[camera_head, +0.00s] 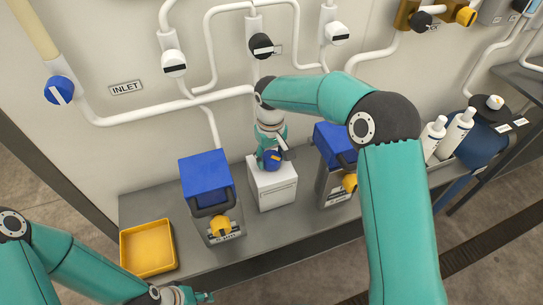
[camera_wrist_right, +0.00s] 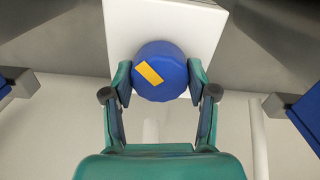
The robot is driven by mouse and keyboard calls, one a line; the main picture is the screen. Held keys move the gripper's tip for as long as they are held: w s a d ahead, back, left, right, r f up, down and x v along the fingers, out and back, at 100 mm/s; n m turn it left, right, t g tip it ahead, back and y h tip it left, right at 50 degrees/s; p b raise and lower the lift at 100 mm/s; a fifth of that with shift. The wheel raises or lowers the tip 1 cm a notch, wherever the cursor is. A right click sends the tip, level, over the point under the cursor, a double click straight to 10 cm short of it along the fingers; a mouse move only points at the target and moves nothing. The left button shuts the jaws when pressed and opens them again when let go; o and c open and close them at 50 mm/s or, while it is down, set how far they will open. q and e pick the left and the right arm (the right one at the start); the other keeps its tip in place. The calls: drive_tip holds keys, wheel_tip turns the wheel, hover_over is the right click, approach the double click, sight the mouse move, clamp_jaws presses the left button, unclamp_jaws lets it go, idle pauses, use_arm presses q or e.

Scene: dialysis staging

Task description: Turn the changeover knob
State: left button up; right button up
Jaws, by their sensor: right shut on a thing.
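The changeover knob (camera_head: 272,160) appears to be the blue round knob with a yellow bar on the white box (camera_head: 275,189) at the middle of the bench. My right gripper (camera_head: 273,153) reaches down to it from above. In the right wrist view the blue knob (camera_wrist_right: 160,71) sits between the two fingertips of my right gripper (camera_wrist_right: 160,77), one on each side, shut on it. Its yellow bar slants from upper left to lower right. My left gripper (camera_head: 196,297) is at the bottom edge, away from the bench, its jaws too cut off to judge.
Blue-topped units (camera_head: 206,177) with yellow knobs stand either side of the white box. A yellow tray (camera_head: 147,249) lies at the bench's left end. White bottles (camera_head: 458,133) stand at the right. Wall pipes carry a blue inlet knob (camera_head: 60,90) and black and white knobs.

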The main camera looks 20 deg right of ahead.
sight(271, 156)
drive_tip(key=shift+w+r, duration=0.15)
drive_tip(key=o, duration=1.2)
drive_tip(key=shift+c, duration=0.2)
wheel_tip(271, 156, up, 12)
drive_tip(key=shift+f, duration=0.2)
